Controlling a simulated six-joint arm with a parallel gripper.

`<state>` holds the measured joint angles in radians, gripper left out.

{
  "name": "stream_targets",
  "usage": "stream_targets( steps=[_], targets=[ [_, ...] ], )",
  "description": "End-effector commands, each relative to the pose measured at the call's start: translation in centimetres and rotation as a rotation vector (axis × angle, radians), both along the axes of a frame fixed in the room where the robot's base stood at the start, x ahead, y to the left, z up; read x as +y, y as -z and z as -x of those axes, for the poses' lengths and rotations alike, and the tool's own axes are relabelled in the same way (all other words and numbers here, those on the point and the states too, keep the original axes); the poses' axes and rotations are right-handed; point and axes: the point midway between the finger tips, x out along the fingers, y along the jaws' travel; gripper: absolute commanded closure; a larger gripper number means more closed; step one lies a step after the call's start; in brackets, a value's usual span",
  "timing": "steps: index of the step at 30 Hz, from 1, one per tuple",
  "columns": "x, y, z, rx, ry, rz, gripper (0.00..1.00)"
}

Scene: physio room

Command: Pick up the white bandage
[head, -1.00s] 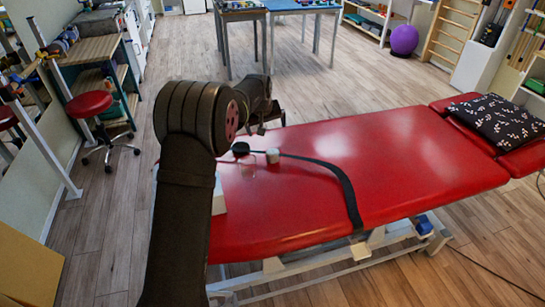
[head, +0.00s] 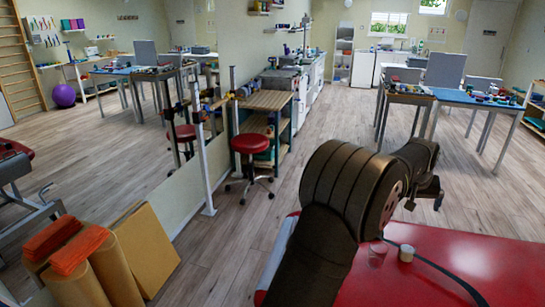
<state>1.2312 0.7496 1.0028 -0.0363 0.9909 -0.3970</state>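The white bandage (head: 406,253) looks like a small upright roll on the red treatment table (head: 465,262), near the bottom right of the head view. My gripper (head: 424,197) is at the end of my dark arm, above and beyond the bandage in the picture and apart from it. Its fingers are small and dark, so I cannot tell whether they are open or shut. I see nothing held in it. My arm hides the table's left part.
A red stool (head: 250,145), a wooden bench (head: 265,100) and tan rolls (head: 115,270) stand left. Red tabletop right of the strap is bare.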

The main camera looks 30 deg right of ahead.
Motion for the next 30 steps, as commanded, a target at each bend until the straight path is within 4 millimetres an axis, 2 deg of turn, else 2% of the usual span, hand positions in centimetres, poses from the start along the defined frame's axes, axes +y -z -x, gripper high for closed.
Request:
stream_targets(
  steps=[13,14,18,26,29,30],
  targets=[
    [0.0,0.0,0.0,0.0,0.0,0.0,0.0],
    [0.0,0.0,0.0,0.0,0.0,0.0,0.02],
    [0.0,0.0,0.0,0.0,0.0,0.0,0.29],
    [0.0,0.1,0.0,-0.001,0.002,0.0,0.3],
    [-0.5,1.2,-0.2,-0.007,0.035,-0.005,0.3],
    [-1.0,2.0,-0.4,-0.014,0.065,-0.009,0.3]
  ],
)
